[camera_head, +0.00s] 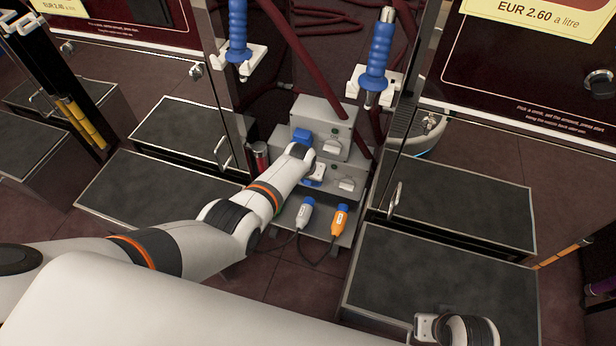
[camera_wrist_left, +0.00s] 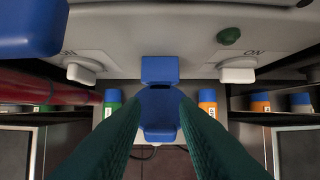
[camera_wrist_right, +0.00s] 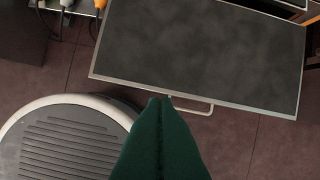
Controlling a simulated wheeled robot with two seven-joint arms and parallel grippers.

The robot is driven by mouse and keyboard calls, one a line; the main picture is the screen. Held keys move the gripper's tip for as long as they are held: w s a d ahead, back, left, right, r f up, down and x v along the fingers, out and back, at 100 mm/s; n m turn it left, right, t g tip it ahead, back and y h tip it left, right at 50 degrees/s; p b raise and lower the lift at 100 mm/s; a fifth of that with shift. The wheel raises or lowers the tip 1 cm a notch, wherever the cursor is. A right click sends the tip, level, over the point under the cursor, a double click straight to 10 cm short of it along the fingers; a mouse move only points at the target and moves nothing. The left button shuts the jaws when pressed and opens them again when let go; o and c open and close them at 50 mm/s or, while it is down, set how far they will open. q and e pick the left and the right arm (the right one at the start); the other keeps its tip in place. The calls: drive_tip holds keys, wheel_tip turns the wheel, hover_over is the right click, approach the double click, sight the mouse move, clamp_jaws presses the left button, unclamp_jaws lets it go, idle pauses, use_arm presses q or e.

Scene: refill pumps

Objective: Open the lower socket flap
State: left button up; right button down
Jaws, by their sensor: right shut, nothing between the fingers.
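The grey lower socket box (camera_head: 347,176) stands under the upper socket box (camera_head: 322,116), between the pumps. The blue lower socket (camera_head: 313,180) is partly hidden by my left arm in the head view. In the left wrist view my left gripper (camera_wrist_left: 160,103) is open, its green fingers either side of a blue socket part (camera_wrist_left: 160,108). A blue block, perhaps its flap (camera_wrist_left: 160,70), shows just above. I cannot tell whether the fingers touch it or how far the flap is raised. My right gripper (camera_wrist_right: 160,101) is shut and empty, above the floor.
White rotary switches (camera_wrist_left: 82,68) (camera_wrist_left: 240,70) flank the socket. Grey (camera_head: 304,213) and orange (camera_head: 340,219) plugs stand below the box. Blue nozzles (camera_head: 238,30) (camera_head: 376,55) hang above. A dark step with a handle (camera_wrist_right: 200,55) lies near my right gripper. Open floor lies in front.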

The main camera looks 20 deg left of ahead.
sight(307, 183)
use_arm(q)
drive_tip(key=shift+o, duration=1.4)
drive_tip(key=shift+w, duration=0.15)
drive_tip(key=shift+o, duration=0.2)
use_arm(e)
drive_tip(key=shift+f, duration=0.1)
use_arm(q)
drive_tip(key=shift+s, duration=0.2)
use_arm(e)
drive_tip(key=shift+f, duration=0.1)
use_arm(q)
drive_tip(key=p+v, duration=0.3)
drive_tip(key=shift+r, duration=0.1)
drive_tip(key=shift+p+v, duration=1.4)
drive_tip(key=shift+v, duration=0.65)
use_arm(e)
drive_tip(key=s+f, duration=0.3)
drive_tip(key=f, duration=0.5)
drive_tip(key=s+f+g, duration=0.1)
drive_tip(key=s+f, duration=0.3)
drive_tip(key=f, duration=0.5)
drive_tip(key=shift+d+f, duration=0.25)
drive_tip(key=shift+d, duration=0.15)
